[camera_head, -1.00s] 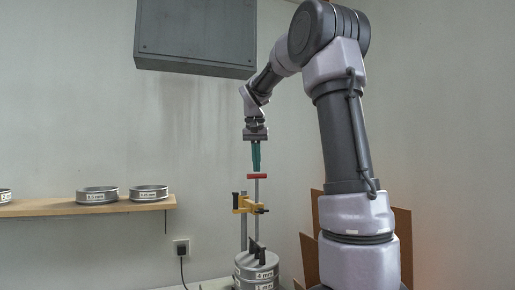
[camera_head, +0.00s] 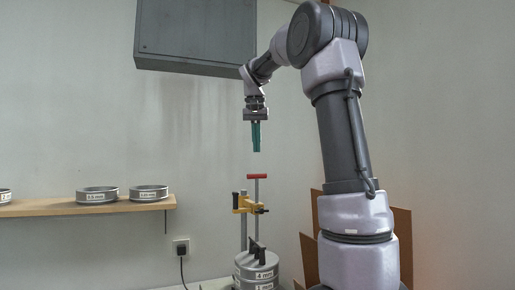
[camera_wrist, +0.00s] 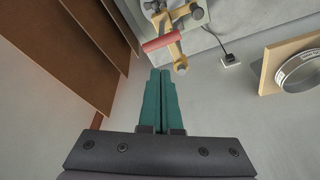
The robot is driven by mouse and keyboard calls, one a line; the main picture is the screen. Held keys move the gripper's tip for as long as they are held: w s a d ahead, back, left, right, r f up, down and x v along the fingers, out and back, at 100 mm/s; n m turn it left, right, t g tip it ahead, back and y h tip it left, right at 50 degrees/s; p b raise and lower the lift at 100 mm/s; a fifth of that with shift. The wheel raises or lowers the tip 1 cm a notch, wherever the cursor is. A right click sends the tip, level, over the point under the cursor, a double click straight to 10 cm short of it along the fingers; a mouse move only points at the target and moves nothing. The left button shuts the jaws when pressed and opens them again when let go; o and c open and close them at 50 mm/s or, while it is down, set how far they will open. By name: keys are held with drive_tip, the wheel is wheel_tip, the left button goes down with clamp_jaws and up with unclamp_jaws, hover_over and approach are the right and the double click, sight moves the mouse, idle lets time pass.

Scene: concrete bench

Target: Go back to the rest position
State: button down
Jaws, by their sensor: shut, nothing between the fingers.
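My gripper (camera_head: 256,150) has green fingers that point straight down, shut and with nothing between them. It hangs in the air above the red handle (camera_head: 257,176) of a yellow clamp (camera_head: 249,204), with a clear gap between. In the wrist view the gripper (camera_wrist: 161,72) shows its two fingers side by side, and the red handle (camera_wrist: 160,42) lies beyond their tips. The clamp stands over a stack of grey sieves (camera_head: 257,268) labelled "4 mm" on top.
A wooden shelf (camera_head: 60,207) at the left holds several round sieves. A grey wall cabinet (camera_head: 195,35) hangs at upper left, near my arm. Brown boards (camera_head: 403,240) lean behind my arm. A wall socket (camera_head: 181,247) with a black cable is low on the wall.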

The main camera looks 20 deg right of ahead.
idle(0.3)
drive_tip(key=s+a+f+t+y, duration=0.1)
drive_tip(key=s+a+f, duration=0.2)
drive_tip(key=s, duration=0.5)
drive_tip(key=s+a+f+n+t+y, duration=0.1)
drive_tip(key=s+a+f+t, duration=0.1)
drive_tip(key=s+f, duration=0.4)
drive_tip(key=s+a+f+t+y, duration=0.1)
drive_tip(key=s+a+f, duration=0.2)
drive_tip(key=s, duration=0.8)
drive_tip(key=shift+s+a+f+n+t, duration=0.2)
drive_tip(key=shift+a+f+n+t, duration=0.2)
drive_tip(key=shift+f, duration=0.35)
